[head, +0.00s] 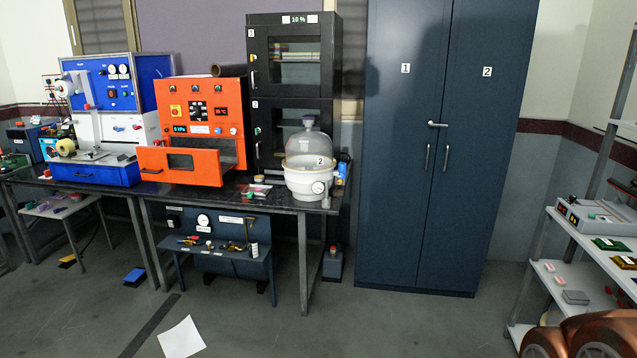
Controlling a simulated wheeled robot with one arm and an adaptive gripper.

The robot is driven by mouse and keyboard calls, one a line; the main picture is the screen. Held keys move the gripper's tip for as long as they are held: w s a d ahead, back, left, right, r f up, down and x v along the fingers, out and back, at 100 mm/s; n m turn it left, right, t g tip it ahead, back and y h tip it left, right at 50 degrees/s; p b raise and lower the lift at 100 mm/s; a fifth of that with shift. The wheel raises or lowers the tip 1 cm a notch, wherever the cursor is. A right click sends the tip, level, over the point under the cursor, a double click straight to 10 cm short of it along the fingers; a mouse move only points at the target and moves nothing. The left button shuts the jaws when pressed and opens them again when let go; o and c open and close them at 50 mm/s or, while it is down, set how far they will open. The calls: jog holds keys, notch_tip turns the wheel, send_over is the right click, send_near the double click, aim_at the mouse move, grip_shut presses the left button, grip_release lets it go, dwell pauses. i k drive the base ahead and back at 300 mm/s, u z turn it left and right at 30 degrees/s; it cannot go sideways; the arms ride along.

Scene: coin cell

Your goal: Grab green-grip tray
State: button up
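No tray with a clearly visible green grip can be made out. A flat green item (610,244) lies on the upper shelf of the rack at the right edge; it is too small to tell whether it is a tray or has a grip. A green object (12,161) sits at the far left end of the bench, also too small to identify. My gripper is not in view. Copper-coloured rounded parts, probably of my own arm, show at the bottom right in front of the rack.
The shelf rack (562,226) stands at right, with an amber item (625,262) beside the green one. The black bench (268,201) carries a blue machine (140,88), an orange oven (197,167) and a bell jar (309,146).

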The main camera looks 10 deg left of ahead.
aim_at(252, 190)
jog(key=z, duration=0.2)
jog(key=i, duration=1.7)
jog(key=u, duration=0.9)
jog(key=i, duration=1.1)
jog(key=u, duration=0.65)
jog(key=k, duration=0.35)
jog(key=u, duration=0.5)
jog(key=i, duration=0.65)
jog(key=u, duration=0.65)
jog(key=i, duration=0.65)
jog(key=u, duration=0.3)
